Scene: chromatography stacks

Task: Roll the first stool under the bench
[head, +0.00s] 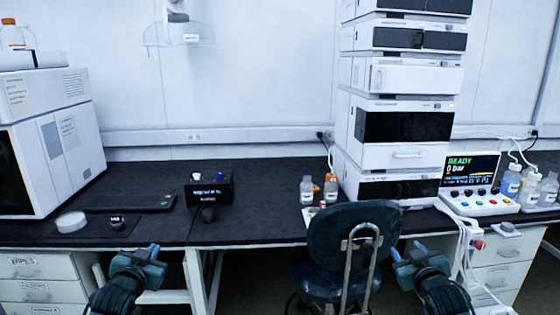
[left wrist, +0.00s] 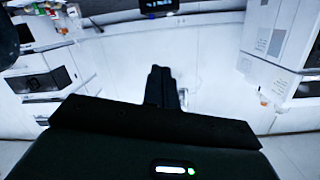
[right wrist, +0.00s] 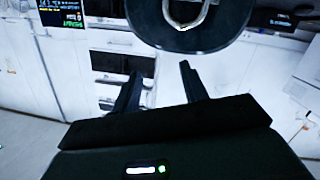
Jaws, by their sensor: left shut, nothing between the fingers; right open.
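A dark blue stool (head: 338,276) stands at the front of the black-topped bench (head: 265,222), right of centre. Its backrest with a metal bracket faces me and overlaps the bench edge in the head view; its base is cut off at the bottom. The backrest also shows at the top of the right wrist view (right wrist: 228,22). My right gripper (head: 405,250) is open and empty, just right of the stool; its parted fingers show in the right wrist view (right wrist: 160,82). My left gripper (head: 140,252) is shut and empty, well left of the stool; its fingers meet in the left wrist view (left wrist: 162,75).
A tall instrument stack (head: 402,130) stands on the bench behind the stool. A control box with a READY screen (head: 470,180) is at right. Drawers (head: 38,267) stand under the bench at left, others (head: 500,275) at right.

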